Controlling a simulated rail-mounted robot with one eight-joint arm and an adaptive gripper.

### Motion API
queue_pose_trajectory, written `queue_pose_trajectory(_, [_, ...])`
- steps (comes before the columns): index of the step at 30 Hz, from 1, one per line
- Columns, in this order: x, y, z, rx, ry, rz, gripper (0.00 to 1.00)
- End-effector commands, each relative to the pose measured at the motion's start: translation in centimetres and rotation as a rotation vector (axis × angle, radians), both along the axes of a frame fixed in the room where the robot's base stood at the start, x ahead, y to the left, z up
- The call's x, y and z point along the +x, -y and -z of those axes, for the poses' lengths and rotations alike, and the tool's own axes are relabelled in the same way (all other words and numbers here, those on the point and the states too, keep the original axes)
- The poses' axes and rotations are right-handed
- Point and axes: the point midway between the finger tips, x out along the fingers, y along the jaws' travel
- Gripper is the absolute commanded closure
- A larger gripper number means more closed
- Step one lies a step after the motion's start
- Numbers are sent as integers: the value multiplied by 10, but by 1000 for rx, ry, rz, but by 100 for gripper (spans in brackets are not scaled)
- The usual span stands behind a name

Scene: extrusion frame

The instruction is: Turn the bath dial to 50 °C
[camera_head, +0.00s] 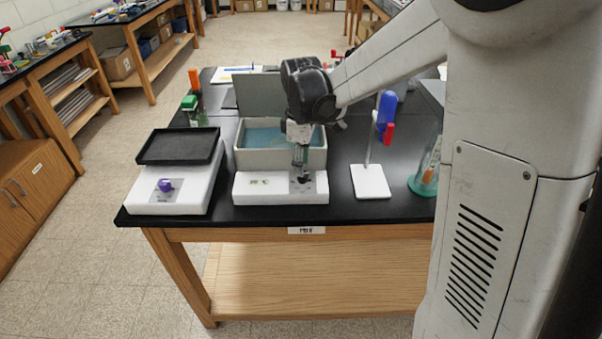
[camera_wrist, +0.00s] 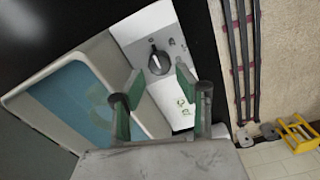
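The water bath (camera_head: 282,158) stands on the black bench with blue water in its basin and its lid raised at the back. Its white front panel (camera_head: 245,189) carries a small green display. The dark bath dial (camera_wrist: 159,61) sits on this panel in the wrist view, with a light pointer line; its scale is too small to read. My gripper (camera_wrist: 158,75) is open, its two green-padded fingers spread on either side of the dial in that view. In the head view my gripper (camera_head: 300,172) is above the panel's right part and hides most of the dial; contact cannot be told.
A white device with a black tray (camera_head: 179,146) and purple knob (camera_head: 165,185) stands left of the bath. A stand with a white base (camera_head: 370,181) and blue-topped rod is close on the right. A flask (camera_head: 426,170) is further right.

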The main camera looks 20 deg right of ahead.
Motion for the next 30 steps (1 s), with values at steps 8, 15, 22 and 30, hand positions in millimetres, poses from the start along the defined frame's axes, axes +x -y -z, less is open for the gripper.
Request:
queue_pose_trajectory(8, [0,0,33,0,0,0,67])
queue_pose_trajectory(15, [0,0,40,0,0,0,67])
queue_pose_trajectory(22, [0,0,39,0,0,0,77])
queue_pose_trajectory(30, [0,0,39,0,0,1,100])
